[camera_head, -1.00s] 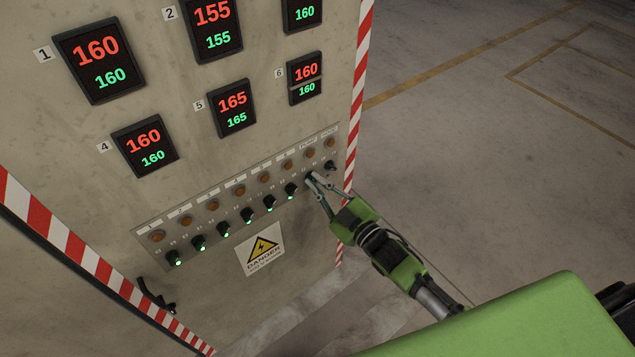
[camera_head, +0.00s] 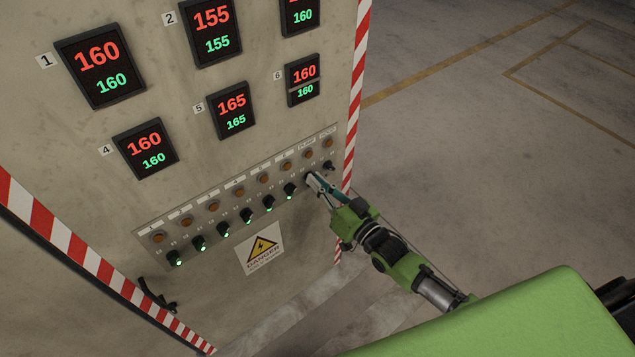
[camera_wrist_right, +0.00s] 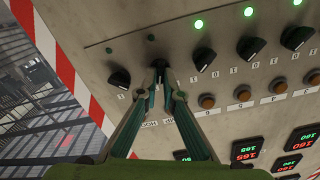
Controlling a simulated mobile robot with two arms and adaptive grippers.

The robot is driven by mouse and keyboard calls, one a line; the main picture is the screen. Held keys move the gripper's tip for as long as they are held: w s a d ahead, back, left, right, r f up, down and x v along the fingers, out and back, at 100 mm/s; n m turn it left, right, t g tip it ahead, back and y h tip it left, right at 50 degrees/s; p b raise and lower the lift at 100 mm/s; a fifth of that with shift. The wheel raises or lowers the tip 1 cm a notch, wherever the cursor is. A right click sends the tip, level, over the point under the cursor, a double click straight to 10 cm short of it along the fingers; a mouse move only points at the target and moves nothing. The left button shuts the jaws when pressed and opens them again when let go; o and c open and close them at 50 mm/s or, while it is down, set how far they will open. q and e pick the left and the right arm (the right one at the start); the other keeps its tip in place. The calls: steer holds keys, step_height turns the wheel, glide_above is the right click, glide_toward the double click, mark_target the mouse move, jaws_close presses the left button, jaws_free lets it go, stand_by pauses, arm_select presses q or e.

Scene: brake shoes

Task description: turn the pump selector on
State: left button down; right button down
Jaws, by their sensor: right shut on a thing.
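The pump selector (camera_wrist_right: 157,58) is a small black knob on the panel's selector row, second from the right end in the head view. My right gripper (camera_head: 312,180) is at this knob in the head view. In the wrist view, the gripper's tips (camera_wrist_right: 159,70) are closed together on the knob and hide most of it. The small lamp by this knob looks dark. The exact angle of the knob cannot be told. My left gripper is not in view.
Several neighbouring selectors (camera_head: 246,215) have lit green lamps. The end selector (camera_wrist_right: 119,78) sits close beside my gripper. Orange lamps (camera_head: 239,191) line the row above. Red-white tape (camera_head: 356,100) marks the cabinet edge. Floor to the right is open.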

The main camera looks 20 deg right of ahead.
steer(key=m, duration=0.4)
steer(key=shift+d+f+m+b, duration=0.1)
steer(key=shift+m+b, duration=0.3)
stand_by(0.4)
steer(key=c, duration=2.2)
jaws_free()
steer(key=v, duration=1.2)
